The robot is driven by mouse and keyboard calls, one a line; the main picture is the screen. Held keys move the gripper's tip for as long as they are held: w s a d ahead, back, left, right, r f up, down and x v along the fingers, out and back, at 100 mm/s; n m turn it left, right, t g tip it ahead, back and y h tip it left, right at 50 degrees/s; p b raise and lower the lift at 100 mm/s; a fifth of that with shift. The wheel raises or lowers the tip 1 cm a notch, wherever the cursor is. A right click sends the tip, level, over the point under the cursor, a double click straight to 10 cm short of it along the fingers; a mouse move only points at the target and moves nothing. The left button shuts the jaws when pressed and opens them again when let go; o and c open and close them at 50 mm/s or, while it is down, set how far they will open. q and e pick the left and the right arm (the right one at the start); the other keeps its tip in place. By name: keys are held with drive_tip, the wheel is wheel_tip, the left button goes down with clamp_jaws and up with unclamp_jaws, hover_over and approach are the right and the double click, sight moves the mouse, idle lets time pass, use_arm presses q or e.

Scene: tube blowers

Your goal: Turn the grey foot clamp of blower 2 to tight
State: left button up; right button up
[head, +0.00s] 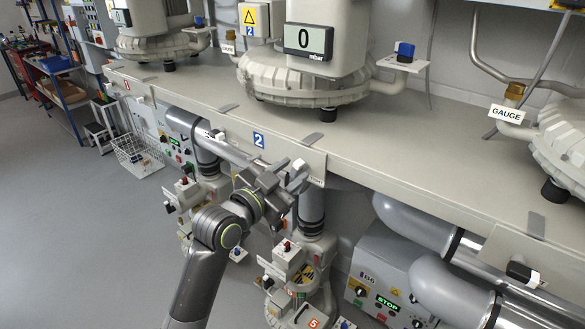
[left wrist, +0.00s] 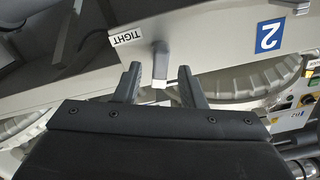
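The grey foot clamp of blower 2 shows in the left wrist view as a short grey lever (left wrist: 160,62) with a white tip, on the pale bench front. A TIGHT label (left wrist: 129,36), upside down there, sits beside it; the lever does not point at the label. My left gripper (left wrist: 160,80) is open, with one finger on each side of the lever's white end; whether either finger touches it I cannot tell. In the head view the left gripper (head: 297,178) is at the bench front, right of the blue 2 sign (head: 258,140), and partly hides the clamp. My right gripper is out of view.
Blower 2 (head: 300,85) stands on the bench above, its display (head: 308,39) reading 0. Pipes (head: 410,222) and a control box (head: 385,280) with a STOP sign are below the bench at right. The floor (head: 80,220) at left is clear.

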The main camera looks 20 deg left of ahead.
use_arm(q)
drive_tip(key=shift+w+d, duration=0.2)
drive_tip(key=shift+w, duration=0.3)
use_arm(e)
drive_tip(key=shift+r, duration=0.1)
use_arm(q)
drive_tip(key=c, duration=0.6)
clamp_jaws()
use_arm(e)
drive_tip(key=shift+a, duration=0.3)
